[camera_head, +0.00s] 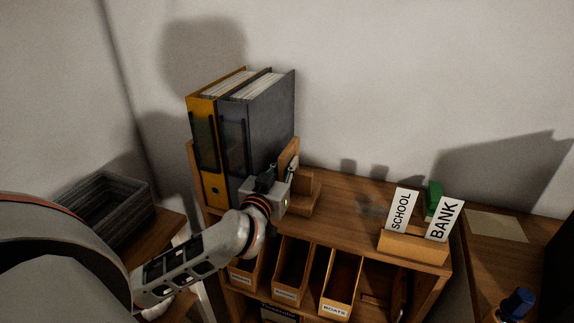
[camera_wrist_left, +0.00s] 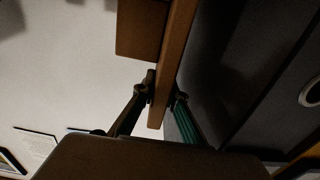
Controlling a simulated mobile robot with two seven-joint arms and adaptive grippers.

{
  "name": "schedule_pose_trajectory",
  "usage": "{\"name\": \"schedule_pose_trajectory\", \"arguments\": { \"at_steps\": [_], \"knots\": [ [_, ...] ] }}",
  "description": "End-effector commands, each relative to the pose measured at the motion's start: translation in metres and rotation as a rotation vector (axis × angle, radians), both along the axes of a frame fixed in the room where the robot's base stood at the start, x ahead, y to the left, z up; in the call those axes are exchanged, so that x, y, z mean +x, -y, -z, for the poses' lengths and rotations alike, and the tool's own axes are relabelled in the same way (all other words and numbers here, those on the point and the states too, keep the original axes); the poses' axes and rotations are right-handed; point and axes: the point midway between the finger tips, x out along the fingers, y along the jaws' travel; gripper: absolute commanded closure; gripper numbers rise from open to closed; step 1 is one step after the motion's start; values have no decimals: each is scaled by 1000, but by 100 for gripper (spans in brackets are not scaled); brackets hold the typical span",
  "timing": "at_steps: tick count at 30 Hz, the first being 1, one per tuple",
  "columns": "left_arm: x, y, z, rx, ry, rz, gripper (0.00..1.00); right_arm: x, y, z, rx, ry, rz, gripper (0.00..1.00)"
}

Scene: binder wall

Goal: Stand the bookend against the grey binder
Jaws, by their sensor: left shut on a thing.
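The grey binder (camera_head: 262,120) stands upright on the wooden shelf top, to the right of the yellow binder (camera_head: 203,150). The wooden bookend (camera_head: 290,153) is upright just right of the grey binder. My left gripper (camera_head: 277,178) is shut on the bookend's upright plate and hides part of it. In the left wrist view my left gripper (camera_wrist_left: 165,97) has one finger on each side of the bookend's plate (camera_wrist_left: 178,45). The grey binder (camera_wrist_left: 245,75) is close to its right there; I cannot tell whether they touch. My right gripper is not in view.
A wooden card holder (camera_head: 414,246) with SCHOOL and BANK cards stands at the right of the shelf top (camera_head: 345,208). The shelf top between it and the bookend is clear. Several wooden file boxes (camera_head: 291,268) sit below. A dark tray (camera_head: 105,205) is at left.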

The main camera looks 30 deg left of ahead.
Motion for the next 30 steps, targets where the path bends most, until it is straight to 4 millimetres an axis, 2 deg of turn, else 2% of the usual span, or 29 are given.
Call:
{"name": "schedule_pose_trajectory", "arguments": {
  "at_steps": [4, 5, 6, 7, 19, 23, 30],
  "knots": [
    [0, 0, 0, 3, 4, 0, 100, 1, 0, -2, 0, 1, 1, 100],
    [0, 0, 2, 1, 0, 0, 83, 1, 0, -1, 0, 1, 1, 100],
    [0, 0, 2, 1, 0, 0, 72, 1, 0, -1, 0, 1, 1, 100],
    [0, 0, 2, 1, 0, 0, 71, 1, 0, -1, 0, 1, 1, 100],
    [0, 0, 0, -2, 0, 0, 71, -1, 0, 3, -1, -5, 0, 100],
    [-17, 5, 0, 1, -2, 2, 71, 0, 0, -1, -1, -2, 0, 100],
    [-65, 16, 0, 1, -3, 2, 71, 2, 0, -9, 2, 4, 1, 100]
  ]
}}
